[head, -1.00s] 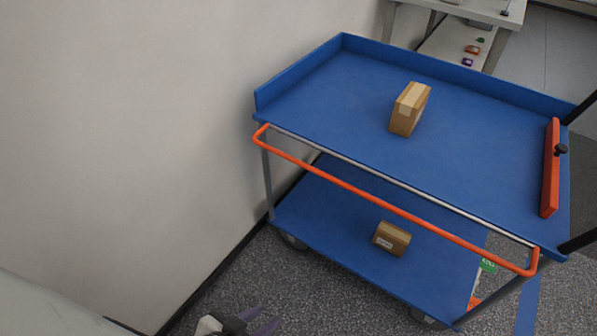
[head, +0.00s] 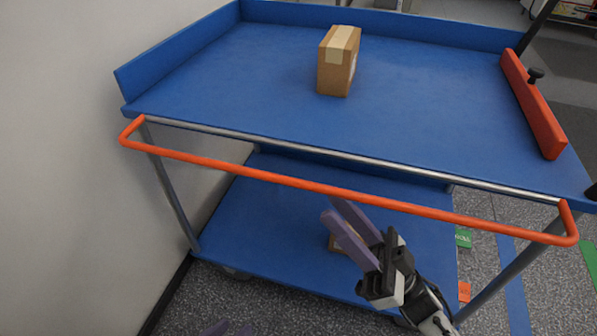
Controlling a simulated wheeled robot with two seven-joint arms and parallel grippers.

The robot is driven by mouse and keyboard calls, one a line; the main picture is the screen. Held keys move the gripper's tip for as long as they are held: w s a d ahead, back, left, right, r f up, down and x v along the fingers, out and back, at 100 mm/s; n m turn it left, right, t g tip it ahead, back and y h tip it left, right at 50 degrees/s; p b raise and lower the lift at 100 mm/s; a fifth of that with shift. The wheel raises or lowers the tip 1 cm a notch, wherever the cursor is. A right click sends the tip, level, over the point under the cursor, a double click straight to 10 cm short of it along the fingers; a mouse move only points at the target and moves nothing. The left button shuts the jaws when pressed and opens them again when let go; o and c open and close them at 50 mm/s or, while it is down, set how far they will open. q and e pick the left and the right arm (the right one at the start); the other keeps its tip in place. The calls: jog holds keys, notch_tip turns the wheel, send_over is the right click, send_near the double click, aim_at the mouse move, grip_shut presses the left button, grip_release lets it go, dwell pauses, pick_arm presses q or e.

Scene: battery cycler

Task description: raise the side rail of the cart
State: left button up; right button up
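The blue cart (head: 265,85) stands ahead with an upper deck and a lower shelf (head: 225,225). An orange tubular rail (head: 330,189) runs along its near long side, hanging just outside and below the deck edge. A flat orange-red bar (head: 533,105) with a black knob (head: 536,74) is at the deck's right end. My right gripper (head: 335,206) is below the orange rail, apart from it, in front of the lower shelf; its fingers look open and empty. My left gripper (head: 228,328) shows only its fingertips at the bottom edge, spread apart; the rest is out of frame.
A cardboard box (head: 338,62) stands on the upper deck. A wall (head: 60,150) is close along the left. Grey floor lies at the lower right.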

aim_at(311, 183)
jog(key=x, duration=1)
jog(key=shift+s+r, duration=0.15)
jog(key=shift+r, duration=0.05)
grip_shut()
